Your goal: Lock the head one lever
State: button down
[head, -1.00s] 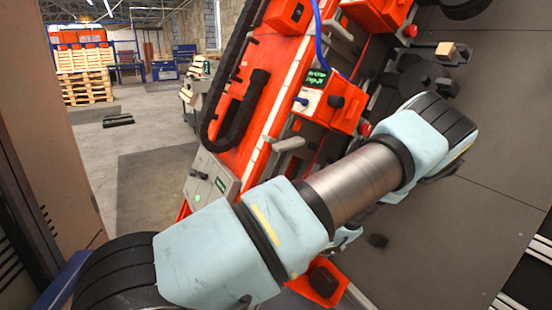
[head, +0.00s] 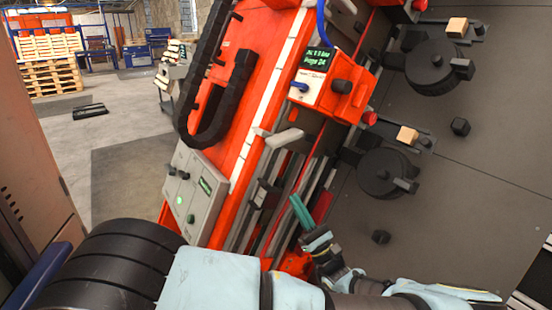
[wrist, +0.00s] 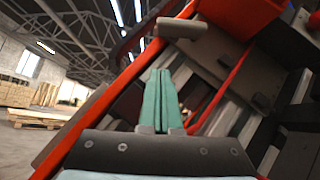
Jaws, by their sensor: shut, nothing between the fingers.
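A light grey lever-like handle (head: 280,138) sticks out from the orange gantry beam (head: 235,130), below an orange box (head: 335,92) with a small screen. I cannot read a label that marks it as head one. My gripper (head: 300,207) has teal fingers and is shut and empty, below and a little right of this handle and apart from it. In the wrist view my fingers (wrist: 160,75) point up along the beam's rails.
A grey control panel (head: 194,190) is on the beam's lower left. A dark grey panel (head: 480,150) on the right carries round black units (head: 385,172) with wooden blocks. A tan cabinet (head: 30,150) is at the left edge. Open floor (head: 120,180) and pallets (head: 52,75) lie beyond.

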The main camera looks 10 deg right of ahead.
aim_at(285, 138)
jog(key=s+r+p+x, duration=0.2)
jog(key=p+x, duration=0.3)
jog(key=x, duration=0.8)
jog(key=shift+d+p, duration=0.3)
